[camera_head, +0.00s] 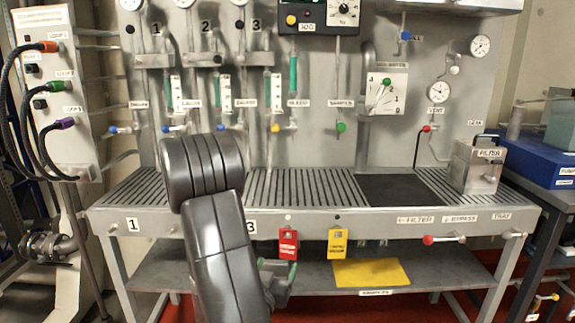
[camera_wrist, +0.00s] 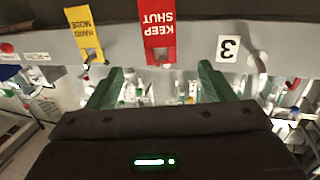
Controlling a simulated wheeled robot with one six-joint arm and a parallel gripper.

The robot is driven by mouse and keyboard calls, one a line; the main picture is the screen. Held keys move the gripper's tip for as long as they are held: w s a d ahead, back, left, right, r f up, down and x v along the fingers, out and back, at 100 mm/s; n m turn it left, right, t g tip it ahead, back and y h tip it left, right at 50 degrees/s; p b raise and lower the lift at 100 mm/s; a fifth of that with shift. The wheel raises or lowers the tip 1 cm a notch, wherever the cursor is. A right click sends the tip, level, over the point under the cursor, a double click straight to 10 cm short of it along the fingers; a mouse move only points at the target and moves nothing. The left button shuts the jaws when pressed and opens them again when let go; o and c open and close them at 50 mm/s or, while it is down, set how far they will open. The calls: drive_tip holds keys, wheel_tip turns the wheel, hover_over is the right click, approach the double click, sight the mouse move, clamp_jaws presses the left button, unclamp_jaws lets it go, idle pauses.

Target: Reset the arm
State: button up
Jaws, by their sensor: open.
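My gripper (camera_wrist: 160,84) shows in the wrist view with its two green fingers spread wide apart and nothing between them. In the head view my dark grey arm rises in front of the bench (camera_head: 460,222), bends over near the slatted top and comes down. My gripper (camera_head: 279,273) is partly hidden behind the arm, below the bench's front edge and near the hanging tags. The red tag (camera_head: 288,243) and yellow tag (camera_head: 338,243) hang from that edge. The red "KEEP SHUT" tag (camera_wrist: 161,30) and yellow tag (camera_wrist: 84,32) appear upside down beyond the fingers in the wrist view.
A back panel (camera_head: 320,140) carries gauges, tubes and valves. A filter box (camera_head: 477,166) stands at the bench's right. A red-tipped lever (camera_head: 428,240) sticks out in front. A yellow sheet (camera_head: 371,273) lies on the lower shelf. Cables loop from a white box (camera_head: 45,90) at left.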

sight(288, 241)
drive_tip(key=x, duration=1.1)
drive_tip(key=shift+w+d, duration=0.15)
drive_tip(key=shift+s+r+p, duration=0.35)
drive_tip(key=shift+s+p, duration=0.05)
drive_tip(key=shift+p, duration=0.4)
drive_tip(key=shift+f, duration=0.1)
